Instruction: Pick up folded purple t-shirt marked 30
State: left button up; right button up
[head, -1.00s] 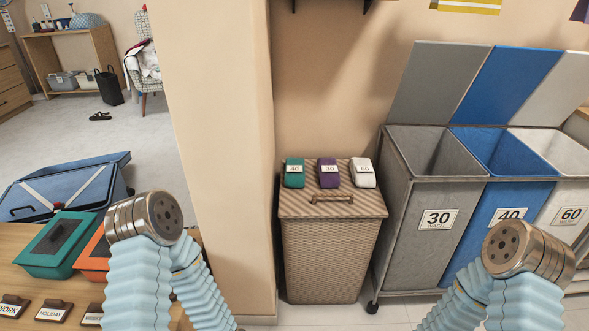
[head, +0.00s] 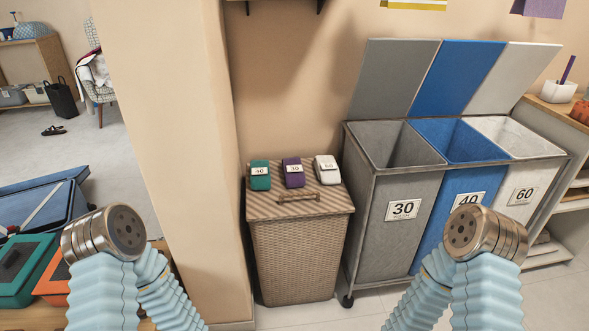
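The folded purple t-shirt marked 30 (head: 293,173) lies on the lid of a wicker hamper (head: 293,262), in the middle of a row of three. A green folded shirt marked 40 (head: 260,176) is to its left and a white one marked 60 (head: 327,170) is to its right. Both my arms show in the lower part of the head view, left and right, well short of the hamper. Only their metal wrist ends and blue sleeves show; I cannot make out gripper fingers on either.
A sorter with grey, blue and white bins (head: 392,225), lids up, stands right of the hamper. A wall pillar (head: 175,150) stands to the left. Green and orange boxes (head: 22,265) are at lower left. A shelf unit (head: 556,130) is at far right. Floor shows in front of the hamper.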

aim_at(293, 174)
jog(key=l+z, duration=0.4)
jog(key=i+l+z, duration=0.2)
jog(key=l+z, duration=0.25)
jog(key=i+l+z, duration=0.15)
jog(key=z, duration=0.25)
jog(key=j+u, duration=0.15)
jog(key=u, duration=0.25)
jog(key=j+u, duration=0.2)
jog(key=u, duration=0.15)
jog(key=j+u, duration=0.15)
jog(key=u, duration=0.25)
jog(key=j+u, duration=0.15)
jog(key=u, duration=0.2)
